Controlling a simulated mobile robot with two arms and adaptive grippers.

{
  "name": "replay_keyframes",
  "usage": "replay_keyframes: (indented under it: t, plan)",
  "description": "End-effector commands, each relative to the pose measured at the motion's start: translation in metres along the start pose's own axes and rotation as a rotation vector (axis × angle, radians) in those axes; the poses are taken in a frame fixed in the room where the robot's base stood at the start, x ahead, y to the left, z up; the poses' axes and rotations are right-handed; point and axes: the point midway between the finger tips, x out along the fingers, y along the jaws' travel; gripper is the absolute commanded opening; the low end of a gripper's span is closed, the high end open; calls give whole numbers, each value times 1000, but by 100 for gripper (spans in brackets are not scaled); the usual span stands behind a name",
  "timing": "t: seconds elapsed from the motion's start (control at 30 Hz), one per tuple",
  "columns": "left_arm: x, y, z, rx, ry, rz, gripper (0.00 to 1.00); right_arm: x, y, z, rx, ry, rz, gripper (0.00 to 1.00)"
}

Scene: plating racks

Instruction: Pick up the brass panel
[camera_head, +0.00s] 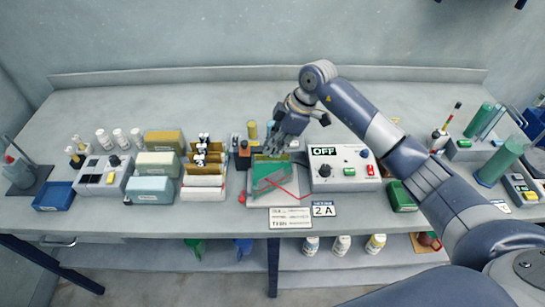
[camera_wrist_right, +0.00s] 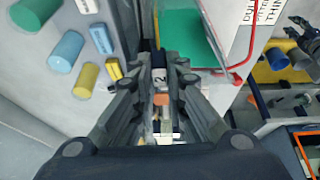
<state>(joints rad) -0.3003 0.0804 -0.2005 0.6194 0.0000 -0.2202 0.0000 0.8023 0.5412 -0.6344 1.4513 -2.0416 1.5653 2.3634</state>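A brass-coloured panel edge (camera_head: 270,157) shows at the back of the tank (camera_head: 262,197) with the green front; my gripper hides part of it. In the right wrist view a thin brass-coloured strip (camera_wrist_right: 147,18) runs beside the green sheet (camera_wrist_right: 183,35). My right gripper (camera_head: 279,148) points down over the tank's back right. My left gripper is not in view.
A control box reading OFF (camera_head: 345,170) stands close right of the tank, and a red wire crosses the tank's front. A rack of brass and white panels (camera_head: 204,181) stands to the left. The bench's back strip (camera_head: 220,95) is clear.

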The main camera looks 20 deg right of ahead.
Motion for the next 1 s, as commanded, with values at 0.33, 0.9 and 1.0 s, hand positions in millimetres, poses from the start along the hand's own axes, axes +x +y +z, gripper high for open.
replay_keyframes:
  t: [0.33,0.9,1.0]
  plan:
    - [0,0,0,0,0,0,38,-1,0,0,-1,1,1,0]
    - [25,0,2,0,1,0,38,-62,1,-26,-3,1,5,0]
    - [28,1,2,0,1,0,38,-64,-10,-26,-3,0,-1,0]
